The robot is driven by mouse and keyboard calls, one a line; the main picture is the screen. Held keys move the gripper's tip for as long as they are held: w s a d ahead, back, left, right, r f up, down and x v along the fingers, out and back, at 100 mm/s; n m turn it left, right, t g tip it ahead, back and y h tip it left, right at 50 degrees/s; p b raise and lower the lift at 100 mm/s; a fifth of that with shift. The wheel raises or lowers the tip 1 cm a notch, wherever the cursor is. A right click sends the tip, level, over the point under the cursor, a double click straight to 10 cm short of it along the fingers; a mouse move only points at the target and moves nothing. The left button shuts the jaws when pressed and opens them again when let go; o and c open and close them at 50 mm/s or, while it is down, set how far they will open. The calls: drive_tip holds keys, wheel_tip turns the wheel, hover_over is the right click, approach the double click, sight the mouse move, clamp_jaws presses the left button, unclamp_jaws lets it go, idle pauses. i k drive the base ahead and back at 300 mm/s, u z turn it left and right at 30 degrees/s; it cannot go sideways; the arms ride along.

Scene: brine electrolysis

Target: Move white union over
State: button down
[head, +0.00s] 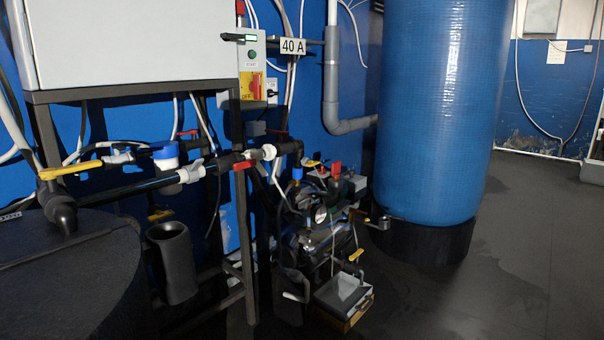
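Two white fittings could be the white union. One white fitting (190,172) sits on the black pipe just below a blue-and-white round part (166,156). Another pale fitting with a white ring (268,152) sits further right on the same pipe run, beside a red valve handle (242,165). I cannot tell which one the task names. Both look in line with the pipe; whether either is loose is too small to see. My gripper is not in view.
A grey cabinet (135,45) stands above the pipes. A black tank (75,275) with a yellow-handled valve (70,172) is at the left. A tall blue tank (435,110) stands right of centre. A grey box (343,292) is on the floor. The floor at right is clear.

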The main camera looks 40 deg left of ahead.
sight(261, 169)
drive_tip(key=u, duration=0.4)
drive_tip(key=i, duration=1)
drive_tip(key=u, duration=1)
drive_tip(key=i, duration=0.4)
drive_tip(key=u, duration=0.35)
